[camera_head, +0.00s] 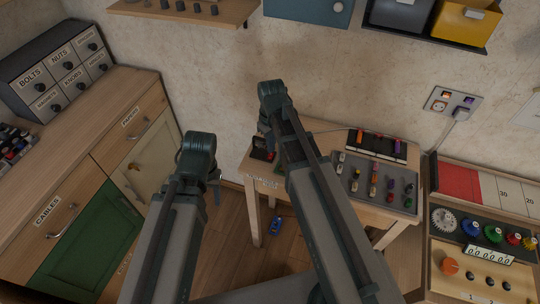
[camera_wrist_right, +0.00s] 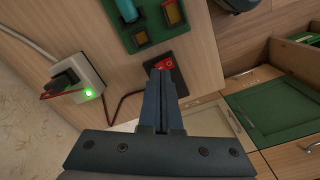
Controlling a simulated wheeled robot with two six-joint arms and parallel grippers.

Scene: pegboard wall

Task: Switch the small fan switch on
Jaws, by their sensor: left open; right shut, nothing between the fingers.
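A red rocker switch (camera_wrist_right: 166,63) in a dark base sits on the small wooden table in the right wrist view. It also shows at the table's left end in the head view (camera_head: 262,155), partly hidden by my right gripper. My right gripper (camera_wrist_right: 160,76) is shut and empty, its fingertips at the switch and overlapping its lower edge; I cannot tell whether they touch it. I cannot tell which way the rocker is tilted. My left gripper (camera_head: 215,188) is open and empty, left of the small table. I cannot make out a fan.
A white box (camera_wrist_right: 90,82) with a lit green light and a cable stands near the switch. A green board (camera_wrist_right: 150,20) with parts lies beside it. A grey tray (camera_head: 350,192) of small items is on the table's right. A drawer cabinet (camera_head: 85,150) stands at left.

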